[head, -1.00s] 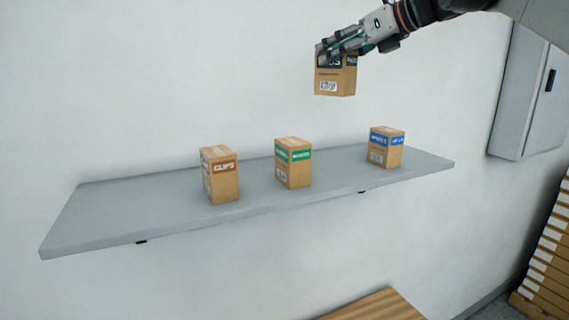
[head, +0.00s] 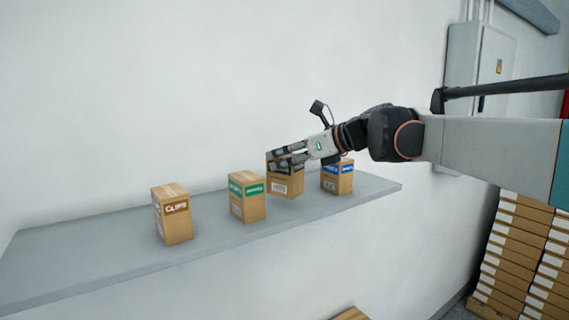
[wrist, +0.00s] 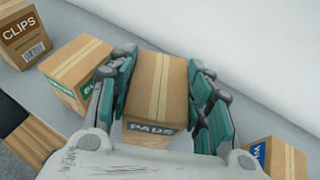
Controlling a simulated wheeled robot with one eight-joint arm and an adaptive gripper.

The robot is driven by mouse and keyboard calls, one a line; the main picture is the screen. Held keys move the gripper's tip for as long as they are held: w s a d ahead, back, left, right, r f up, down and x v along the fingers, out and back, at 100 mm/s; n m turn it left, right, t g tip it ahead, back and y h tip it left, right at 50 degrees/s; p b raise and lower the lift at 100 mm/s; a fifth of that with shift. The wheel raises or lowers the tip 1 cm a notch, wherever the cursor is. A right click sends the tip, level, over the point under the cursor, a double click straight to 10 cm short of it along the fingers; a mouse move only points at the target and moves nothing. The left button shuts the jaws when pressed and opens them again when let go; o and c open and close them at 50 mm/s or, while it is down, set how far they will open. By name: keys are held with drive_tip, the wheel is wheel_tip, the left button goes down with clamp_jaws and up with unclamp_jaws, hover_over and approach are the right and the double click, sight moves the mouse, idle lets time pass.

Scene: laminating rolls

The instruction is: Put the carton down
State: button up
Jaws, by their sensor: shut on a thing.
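In the wrist view the held carton (wrist: 157,85) reads "PADS" and sits upright between the two fingers. In the head view it is at the shelf (head: 90,255), in the gap between a green-labelled carton (head: 247,205) and a blue-labelled carton (head: 337,182). Its base is at or just above the shelf top; I cannot tell whether it touches. The gripper's fingers hide part of its upper front.
A brown-labelled CLIPS carton (head: 173,220) stands farther left on the shelf. The blue-labelled carton stands close on the right, partly behind my gripper. The shelf's left end is clear. A grey wall cabinet (head: 480,65) and stacked boxes (head: 515,250) are at the right.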

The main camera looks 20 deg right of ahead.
sight(286, 169)
drive_tip(key=shift+f, duration=1.55)
drive_tip(key=o, duration=1.3)
drive_tip(key=shift+f, duration=0.15)
drive_tip(key=shift+r, duration=0.25)
